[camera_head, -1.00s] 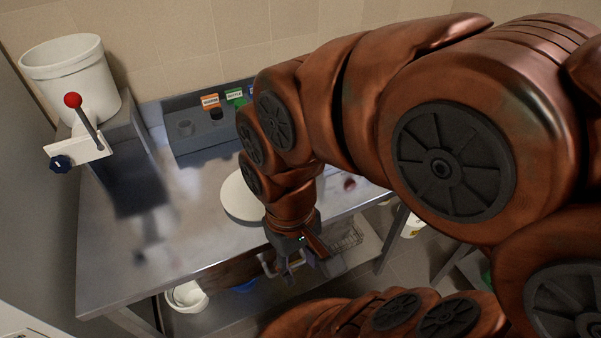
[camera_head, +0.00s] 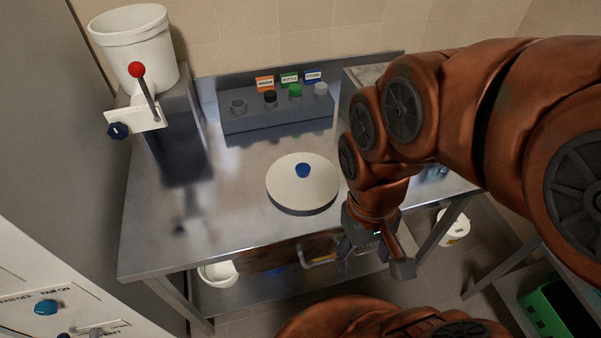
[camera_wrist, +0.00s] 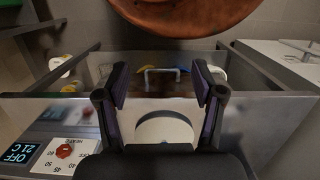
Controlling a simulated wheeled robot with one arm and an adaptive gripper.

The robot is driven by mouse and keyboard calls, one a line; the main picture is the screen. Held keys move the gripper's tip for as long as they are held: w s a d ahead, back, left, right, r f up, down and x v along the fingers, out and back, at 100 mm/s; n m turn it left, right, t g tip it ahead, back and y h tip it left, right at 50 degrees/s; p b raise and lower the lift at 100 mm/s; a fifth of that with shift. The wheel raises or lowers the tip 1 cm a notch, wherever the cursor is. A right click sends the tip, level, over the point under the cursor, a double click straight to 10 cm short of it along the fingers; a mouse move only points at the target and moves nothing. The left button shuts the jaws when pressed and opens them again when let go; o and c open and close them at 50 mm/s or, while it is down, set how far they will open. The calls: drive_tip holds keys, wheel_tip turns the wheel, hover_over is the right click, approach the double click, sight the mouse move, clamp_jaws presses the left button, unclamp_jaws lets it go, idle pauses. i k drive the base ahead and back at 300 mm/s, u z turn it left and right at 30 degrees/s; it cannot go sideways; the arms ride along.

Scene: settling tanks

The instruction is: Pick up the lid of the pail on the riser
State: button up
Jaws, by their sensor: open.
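A white round lid (camera_head: 290,192) with a blue knob (camera_head: 303,170) on top lies flat on the steel bench. The white pail (camera_head: 137,50) stands on the grey riser (camera_head: 180,120) at the upper left, and no lid shows on it. My gripper (camera_head: 375,262) is open and empty, to the right of the lid and nearer the bench's front edge, apart from it. In the wrist view a white disc, likely the lid (camera_wrist: 165,127), shows between and below the open fingers (camera_wrist: 160,75). The gripper's own palm hides part of it.
A rack (camera_head: 275,122) with several coloured knobs and labels stands at the back of the bench (camera_head: 225,225). A red-knobbed lever (camera_head: 136,70) sticks out by the pail. A white tub (camera_head: 217,274) sits on the lower shelf. Bench left of the lid is clear.

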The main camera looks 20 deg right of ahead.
sight(299, 182)
drive_tip(key=z, duration=1.35)
drive_tip(key=k, duration=1)
drive_tip(key=u, duration=1.5)
drive_tip(key=i, duration=0.5)
drive_tip(key=z, duration=0.05)
